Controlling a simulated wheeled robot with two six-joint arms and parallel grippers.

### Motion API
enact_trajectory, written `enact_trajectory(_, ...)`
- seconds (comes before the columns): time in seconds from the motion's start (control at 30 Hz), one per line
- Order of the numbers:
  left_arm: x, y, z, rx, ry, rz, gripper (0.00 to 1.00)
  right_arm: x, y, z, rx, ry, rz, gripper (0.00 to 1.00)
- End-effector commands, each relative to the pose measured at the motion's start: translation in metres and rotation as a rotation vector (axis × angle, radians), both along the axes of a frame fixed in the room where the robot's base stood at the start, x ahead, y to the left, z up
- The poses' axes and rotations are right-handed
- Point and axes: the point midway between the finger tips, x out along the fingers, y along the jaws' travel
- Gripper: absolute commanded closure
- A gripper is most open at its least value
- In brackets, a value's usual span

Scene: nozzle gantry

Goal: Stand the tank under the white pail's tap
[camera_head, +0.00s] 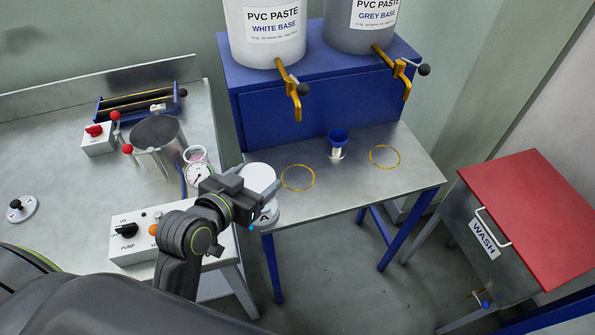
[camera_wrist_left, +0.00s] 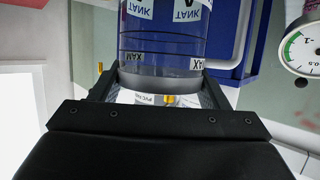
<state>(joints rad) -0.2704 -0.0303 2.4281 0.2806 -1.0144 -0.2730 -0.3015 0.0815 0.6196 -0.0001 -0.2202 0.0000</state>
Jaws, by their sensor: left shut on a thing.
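The tank (camera_wrist_left: 165,40) is a clear cylinder with TANK and MAX labels, upside down in the left wrist view. My left gripper (camera_wrist_left: 160,90) is shut around it. In the head view the gripper (camera_head: 252,205) holds the tank (camera_head: 261,178) at the near left edge of the steel table, left of a yellow ring; its pale round top shows and the arm hides part of it. The white pail (camera_head: 262,35) stands on the blue stand, with its yellow tap (camera_head: 291,92) pointing down above the table. My right gripper is out of view.
The left yellow ring (camera_head: 297,178) lies on the steel table (camera_head: 352,190), with another ring (camera_head: 384,156) to the right. The pump box (camera_head: 135,240) and gauge (camera_head: 198,175) are left.

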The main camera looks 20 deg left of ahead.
Motion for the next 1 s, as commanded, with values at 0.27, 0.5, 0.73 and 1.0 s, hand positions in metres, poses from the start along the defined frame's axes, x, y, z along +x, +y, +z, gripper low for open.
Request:
enact_trajectory(0.27,0.037,-0.008,0.005,-0.002,-0.008,-0.001,0.98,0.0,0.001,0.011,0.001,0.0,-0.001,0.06)
enact_trajectory(0.5,0.088,-0.018,0.005,0.0,-0.008,-0.003,0.98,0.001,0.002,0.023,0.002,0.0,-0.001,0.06)
enact_trajectory(0.73,0.137,-0.027,0.005,0.0,-0.007,-0.002,0.98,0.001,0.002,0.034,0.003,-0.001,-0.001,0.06)
enact_trajectory(1.0,0.172,-0.034,0.003,0.001,-0.006,-0.001,0.98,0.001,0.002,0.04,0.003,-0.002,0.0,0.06)
